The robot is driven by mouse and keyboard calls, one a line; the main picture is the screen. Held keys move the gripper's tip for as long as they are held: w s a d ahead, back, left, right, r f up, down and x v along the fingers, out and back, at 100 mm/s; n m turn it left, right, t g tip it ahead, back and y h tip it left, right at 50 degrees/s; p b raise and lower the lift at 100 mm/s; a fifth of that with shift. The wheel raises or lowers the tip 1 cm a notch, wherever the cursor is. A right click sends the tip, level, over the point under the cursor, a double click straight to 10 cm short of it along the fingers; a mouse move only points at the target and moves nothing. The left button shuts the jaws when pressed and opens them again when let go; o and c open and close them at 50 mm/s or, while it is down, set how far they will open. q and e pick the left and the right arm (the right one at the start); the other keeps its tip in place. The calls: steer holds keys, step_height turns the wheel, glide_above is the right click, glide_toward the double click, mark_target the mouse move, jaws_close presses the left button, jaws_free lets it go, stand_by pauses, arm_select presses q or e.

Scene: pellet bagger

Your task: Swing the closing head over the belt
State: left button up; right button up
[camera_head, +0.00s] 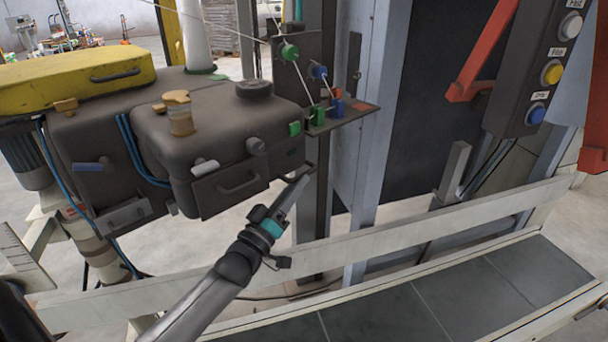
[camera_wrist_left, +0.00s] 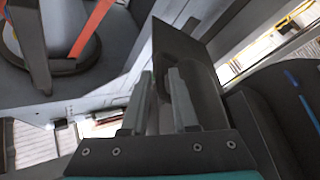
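The closing head (camera_head: 225,125) is a dark grey machine body with a yellow cover (camera_head: 75,80) at its left. The belt (camera_head: 460,290) is a row of dark flat plates at the lower right. My left gripper (camera_head: 303,178) reaches up to the head's lower right corner, by a short dark bar. Its fingers also show in the left wrist view (camera_wrist_left: 165,100), apart, with a dark plate (camera_wrist_left: 185,50) at their tips. Whether they clasp anything is unclear. My right gripper is not seen.
A pale rail (camera_head: 400,238) runs between the head and the belt. A column with a small thread-guide shelf (camera_head: 345,115) stands right of the head. A button box (camera_head: 540,75) and red-orange bars (camera_head: 480,50) are at the upper right.

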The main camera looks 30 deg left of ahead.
arm_select(q)
steer(key=shift+x, duration=1.8)
jaws_close()
